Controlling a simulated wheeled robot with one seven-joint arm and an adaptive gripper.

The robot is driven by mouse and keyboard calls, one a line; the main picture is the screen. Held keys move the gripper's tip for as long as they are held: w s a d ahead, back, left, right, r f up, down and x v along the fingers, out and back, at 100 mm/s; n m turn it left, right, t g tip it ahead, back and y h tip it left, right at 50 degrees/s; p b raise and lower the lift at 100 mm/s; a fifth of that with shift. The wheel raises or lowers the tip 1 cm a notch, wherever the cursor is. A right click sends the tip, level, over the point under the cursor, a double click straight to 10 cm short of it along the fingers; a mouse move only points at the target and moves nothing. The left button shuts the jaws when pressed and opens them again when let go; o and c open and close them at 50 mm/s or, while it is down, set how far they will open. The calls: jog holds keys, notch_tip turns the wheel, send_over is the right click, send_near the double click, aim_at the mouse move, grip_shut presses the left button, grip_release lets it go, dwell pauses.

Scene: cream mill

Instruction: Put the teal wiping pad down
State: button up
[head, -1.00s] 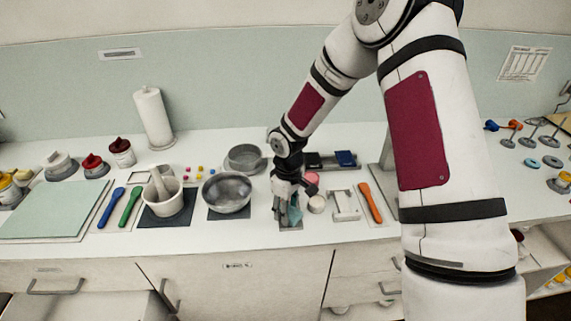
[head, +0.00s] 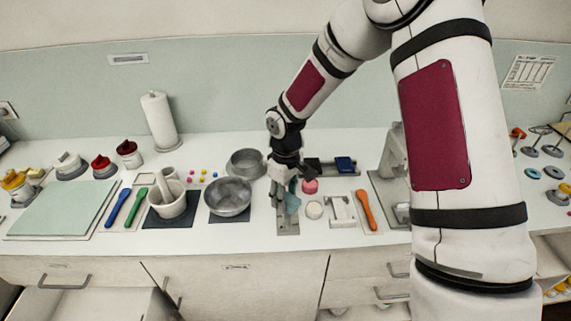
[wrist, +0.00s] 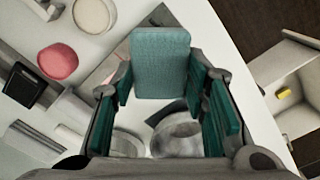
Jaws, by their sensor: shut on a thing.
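The teal wiping pad (wrist: 160,62) is held between the two fingers of my gripper (wrist: 170,90) in the wrist view, its broad face toward the camera. In the head view the pad (head: 292,202) hangs below my gripper (head: 287,184), above a grey rectangular plate (head: 288,227) on the counter. My gripper is shut on the pad. I cannot tell whether the pad's lower edge touches the plate.
A metal bowl (head: 228,197) stands to the left of the gripper, with another bowl (head: 245,163) behind it. A pink round item (head: 310,187), a white round item (head: 314,210) and an orange-handled tool (head: 366,210) lie to the right. The counter's front strip is clear.

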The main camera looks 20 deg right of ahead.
dwell(0.6)
jog(key=shift+s+f+n+b, duration=0.1)
jog(key=shift+s+n+b, duration=0.15)
jog(key=shift+n+b, duration=0.2)
jog(key=s+d+f+n+b, duration=0.25)
jog(key=s+n+b, duration=0.25)
jog(key=s+n, duration=0.3)
jog(key=shift+m, duration=0.35)
jog(key=w, duration=0.4)
jog(key=w+a+f, duration=0.1)
jog(key=w, duration=0.9)
jog(key=shift+a+f, duration=0.15)
jog(key=shift+f, duration=0.15)
jog(key=shift+w+f, duration=0.25)
jog(key=shift+f, duration=1.55)
jog(key=shift+f, duration=0.2)
jog(key=o, duration=1.1)
